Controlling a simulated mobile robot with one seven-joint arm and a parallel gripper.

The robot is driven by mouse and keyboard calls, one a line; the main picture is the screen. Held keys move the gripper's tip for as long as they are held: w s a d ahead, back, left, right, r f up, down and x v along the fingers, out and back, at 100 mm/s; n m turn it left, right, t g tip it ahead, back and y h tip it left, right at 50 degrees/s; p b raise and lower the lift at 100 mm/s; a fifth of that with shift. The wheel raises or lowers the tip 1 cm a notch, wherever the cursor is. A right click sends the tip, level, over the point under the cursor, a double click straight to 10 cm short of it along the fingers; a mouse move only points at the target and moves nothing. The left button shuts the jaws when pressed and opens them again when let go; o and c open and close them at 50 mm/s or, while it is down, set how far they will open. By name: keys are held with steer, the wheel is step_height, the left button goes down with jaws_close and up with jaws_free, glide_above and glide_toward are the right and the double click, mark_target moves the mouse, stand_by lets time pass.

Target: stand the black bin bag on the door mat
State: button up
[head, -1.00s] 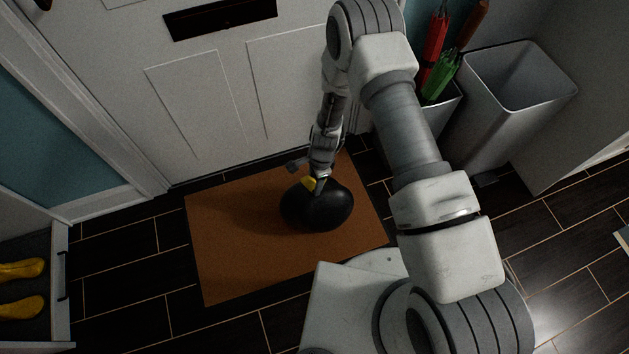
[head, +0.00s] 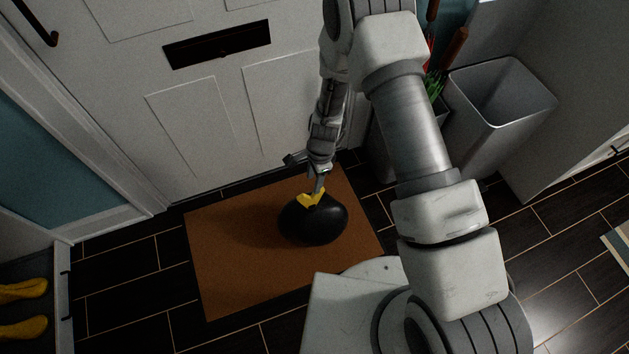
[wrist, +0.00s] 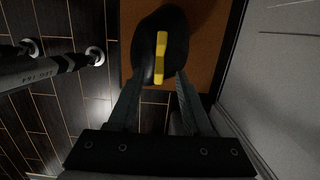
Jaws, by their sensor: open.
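The black bin bag (head: 314,222) rests on the orange-brown door mat (head: 228,265), right of the mat's middle, with its yellow tie (head: 309,199) on top. The wrist view also shows the bag (wrist: 150,30), its yellow tie (wrist: 160,57) and part of the mat (wrist: 213,45). My gripper (head: 317,188) is just above the bag. In the wrist view its open fingers (wrist: 158,78) are spread to either side of the tie's near end. The bag's underside is hidden.
A white door (head: 200,110) stands behind the mat. A grey open bin (head: 500,95) stands at the right, beside a holder with umbrellas. Yellow boots (head: 22,308) lie on a shelf at the far left. Dark tiled floor (head: 120,265) is free left of the mat.

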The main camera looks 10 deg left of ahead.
steer(key=shift+r, duration=0.3)
steer(key=w+d+r+n+t, duration=0.1)
steer(key=d+r+n, duration=0.15)
steer(key=r, duration=0.75)
steer(key=w+d+r+n+t+y, duration=0.1)
steer(key=d+r, duration=0.2)
steer(key=r, duration=0.7)
steer(key=w+d+r+n+t, duration=0.1)
steer(key=d+r+n, duration=0.15)
steer(key=r, duration=0.75)
steer(key=s+d+r+n+t+h, duration=0.2)
steer(key=s+d+r+n, duration=0.3)
steer(key=s+d+r, duration=0.9)
steer(key=s+r+t, duration=0.1)
steer(key=s+r, duration=0.1)
steer(key=s, duration=0.1)
steer(key=shift+s+d+r+n, duration=0.15)
steer(key=shift+d+r+n, duration=0.1)
steer(key=shift+n, duration=0.15)
step_height(320, 180, up, 21)
steer(key=p, duration=2.1)
steer(key=shift+f, duration=0.15)
